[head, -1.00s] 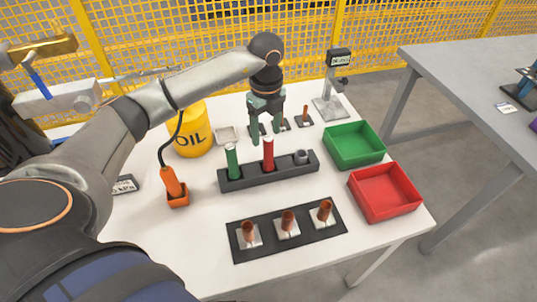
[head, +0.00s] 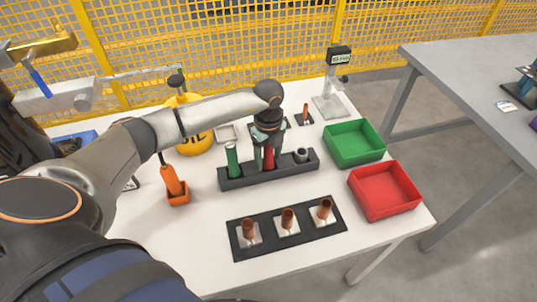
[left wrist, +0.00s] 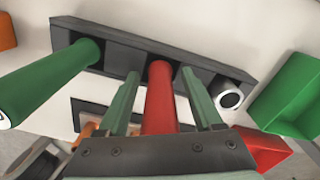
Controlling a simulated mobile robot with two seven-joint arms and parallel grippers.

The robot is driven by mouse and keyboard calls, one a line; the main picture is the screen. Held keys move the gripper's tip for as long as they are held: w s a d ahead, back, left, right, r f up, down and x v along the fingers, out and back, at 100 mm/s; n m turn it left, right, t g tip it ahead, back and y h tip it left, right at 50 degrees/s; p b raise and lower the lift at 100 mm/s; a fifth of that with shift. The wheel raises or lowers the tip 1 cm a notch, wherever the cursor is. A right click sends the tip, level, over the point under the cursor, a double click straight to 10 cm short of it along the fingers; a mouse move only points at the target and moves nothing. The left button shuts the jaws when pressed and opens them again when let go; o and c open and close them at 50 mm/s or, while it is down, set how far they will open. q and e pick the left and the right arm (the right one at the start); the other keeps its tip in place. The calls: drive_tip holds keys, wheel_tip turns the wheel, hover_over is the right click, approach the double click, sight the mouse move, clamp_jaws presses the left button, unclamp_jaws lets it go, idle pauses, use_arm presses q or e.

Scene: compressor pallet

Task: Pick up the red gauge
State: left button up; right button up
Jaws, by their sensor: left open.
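The red gauge (head: 269,158) stands upright in the dark grey holder (head: 240,183), between a green gauge and a short grey cylinder. My left gripper (head: 268,160) is lowered over it from above. In the left wrist view the open fingers (left wrist: 160,100) lie on either side of the red gauge (left wrist: 160,98), with a gap on each side. The green gauge (head: 232,160) stands in the holder's left slot; it also shows in the left wrist view (left wrist: 50,80). My right gripper is not in view.
A green bin (head: 355,145) and a red bin (head: 385,192) stand right of the holder. A black plate (head: 268,245) with copper pieces lies in front. An orange tool (head: 174,187) stands at left, beside a yellow oil drum (head: 194,144) partly hidden by my arm.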

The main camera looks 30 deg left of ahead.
use_arm(q)
drive_tip(key=shift+c, duration=0.4)
clamp_jaws()
drive_tip(key=shift+r, duration=0.2)
